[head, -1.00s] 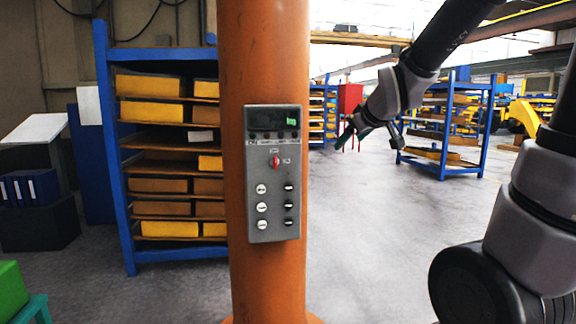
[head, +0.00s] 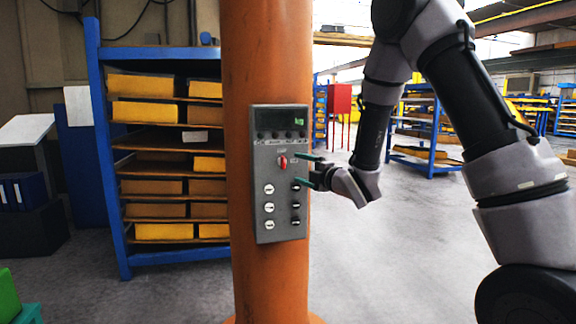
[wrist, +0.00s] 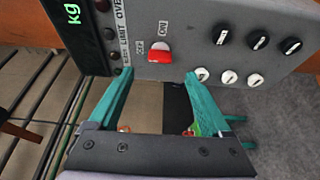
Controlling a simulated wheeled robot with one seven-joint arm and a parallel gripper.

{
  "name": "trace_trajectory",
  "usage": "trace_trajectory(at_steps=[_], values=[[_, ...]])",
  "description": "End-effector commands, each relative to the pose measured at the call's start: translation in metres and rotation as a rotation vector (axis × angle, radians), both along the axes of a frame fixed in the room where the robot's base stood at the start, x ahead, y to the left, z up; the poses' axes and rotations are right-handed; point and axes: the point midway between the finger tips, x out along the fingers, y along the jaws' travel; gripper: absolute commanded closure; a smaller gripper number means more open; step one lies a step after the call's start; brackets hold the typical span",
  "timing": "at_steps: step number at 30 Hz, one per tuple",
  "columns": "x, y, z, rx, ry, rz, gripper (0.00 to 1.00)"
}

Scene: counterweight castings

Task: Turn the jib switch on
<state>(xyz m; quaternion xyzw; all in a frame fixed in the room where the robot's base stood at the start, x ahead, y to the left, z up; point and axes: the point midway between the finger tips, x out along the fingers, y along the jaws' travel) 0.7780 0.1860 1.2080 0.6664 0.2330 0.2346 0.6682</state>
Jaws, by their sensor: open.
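The jib switch is a small red knob (head: 282,161) on the grey control panel (head: 265,222), which is fixed to an orange column. In the wrist view the red knob (wrist: 159,53) has the labels OFF and ON beside it. The knob lies lengthwise towards the OFF label, with ON off to its side. My gripper (head: 299,170) is open, its teal fingers reaching to the panel's right side. In the wrist view its fingertips (wrist: 158,74) stand on either side of the knob's line, just short of it. The gap between them is empty.
A blue rack (head: 112,170) with yellow bins stands behind the column on the left.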

Motion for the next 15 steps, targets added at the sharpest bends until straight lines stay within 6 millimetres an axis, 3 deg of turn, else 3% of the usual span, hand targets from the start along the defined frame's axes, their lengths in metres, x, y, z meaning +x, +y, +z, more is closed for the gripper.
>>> trace_trajectory(at_steps=[6, 15], values=[[0.034, 0.028, -0.001, 0.001, 0.001, 0.001, 0.18], [0.061, 0.049, 0.000, 0.001, 0.002, -0.001, 0.18]])
